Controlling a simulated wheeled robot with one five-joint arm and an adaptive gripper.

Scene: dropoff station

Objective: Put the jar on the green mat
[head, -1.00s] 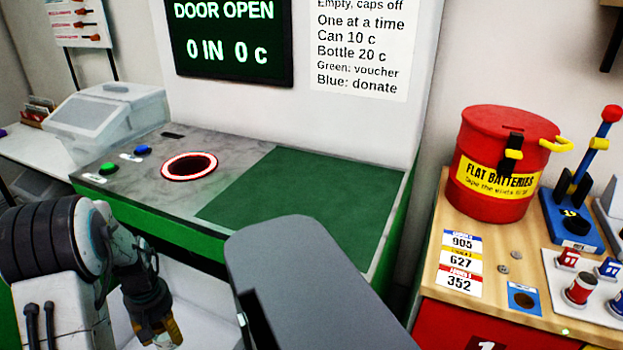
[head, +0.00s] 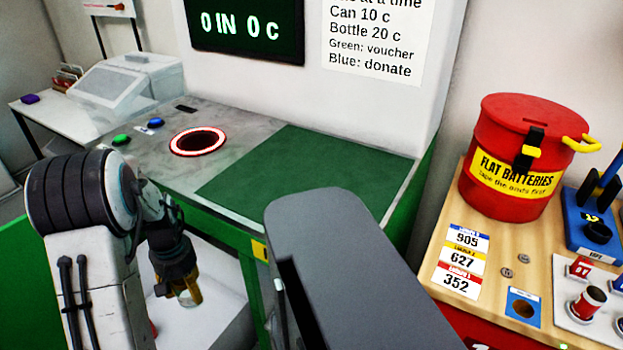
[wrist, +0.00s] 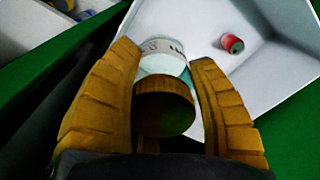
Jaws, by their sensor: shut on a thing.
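The green mat (head: 300,175) lies flat and bare on the right part of the grey counter. My gripper (head: 187,292) hangs at the lower left in the head view, lower than the counter top and in front of it. In the wrist view my gripper (wrist: 170,110) has its two yellow fingers on either side of the jar (wrist: 165,104). The jar has a round brownish-gold lid facing the camera and a clear body with a pale label beyond it. The jar cannot be made out clearly in the head view.
A white bin (wrist: 275,85) holding a red can (wrist: 232,43) lies below my gripper. The counter has a red-ringed round hole (head: 197,141), a green button (head: 121,139) and a blue button (head: 155,122). A red battery drum (head: 515,160) stands on the wooden bench at right.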

